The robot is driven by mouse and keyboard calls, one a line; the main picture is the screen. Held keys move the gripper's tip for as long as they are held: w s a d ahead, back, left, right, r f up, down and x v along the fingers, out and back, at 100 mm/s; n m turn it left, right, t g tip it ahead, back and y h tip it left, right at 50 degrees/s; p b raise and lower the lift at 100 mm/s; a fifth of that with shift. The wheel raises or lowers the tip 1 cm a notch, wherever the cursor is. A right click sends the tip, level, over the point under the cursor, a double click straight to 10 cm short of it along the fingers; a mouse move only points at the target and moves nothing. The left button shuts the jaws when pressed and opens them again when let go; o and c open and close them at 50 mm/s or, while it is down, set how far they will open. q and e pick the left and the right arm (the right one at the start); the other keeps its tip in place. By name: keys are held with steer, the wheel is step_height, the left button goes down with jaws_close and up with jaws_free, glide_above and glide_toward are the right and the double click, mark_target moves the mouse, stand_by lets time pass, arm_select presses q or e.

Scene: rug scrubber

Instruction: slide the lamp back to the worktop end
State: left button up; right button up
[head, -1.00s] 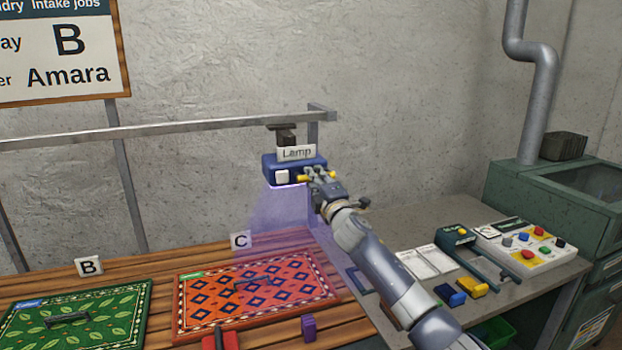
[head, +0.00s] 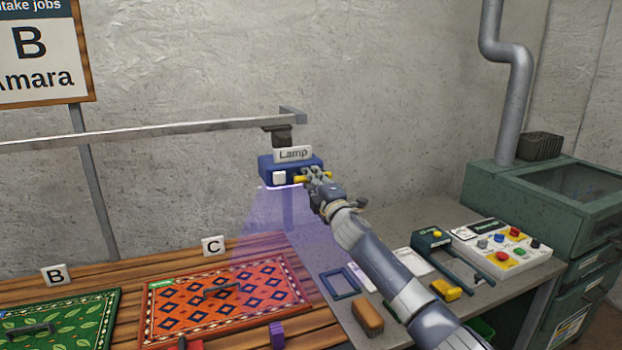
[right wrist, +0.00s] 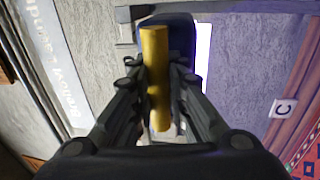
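The blue lamp (head: 265,171) with its "Lamp" tag (head: 293,154) hangs from the overhead rail (head: 130,133), close to the rail's right end. Its underside glows violet, and the purple beam falls around the right edge of the wooden boards and the near part of the grey worktop (head: 400,235). My right gripper (head: 316,178) is at the lamp's right side, shut on its yellow handle. In the right wrist view the yellow handle (right wrist: 156,80) lies between the fingers. My left gripper is out of view.
A red patterned rug (head: 180,308) by sign C and a green rug (head: 80,310) by sign B lie on the boards. The worktop holds a blue frame (head: 340,284), a brown block (head: 367,318) and a button panel (head: 500,245). A green cabinet (head: 530,190) stands right.

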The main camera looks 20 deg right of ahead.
steer(key=shift+o, duration=1)
steer(key=shift+d+f, duration=0.25)
steer(key=shift+d+r, duration=0.15)
steer(key=shift+s, duration=0.1)
steer(key=shift+s+a, duration=0.15)
steer(key=shift+a, duration=0.05)
steer(key=s+f, duration=0.2)
steer(key=s, duration=0.9)
steer(key=shift+s+d, duration=0.25)
steer(key=shift+d, duration=0.2)
steer(key=shift+f, duration=0.1)
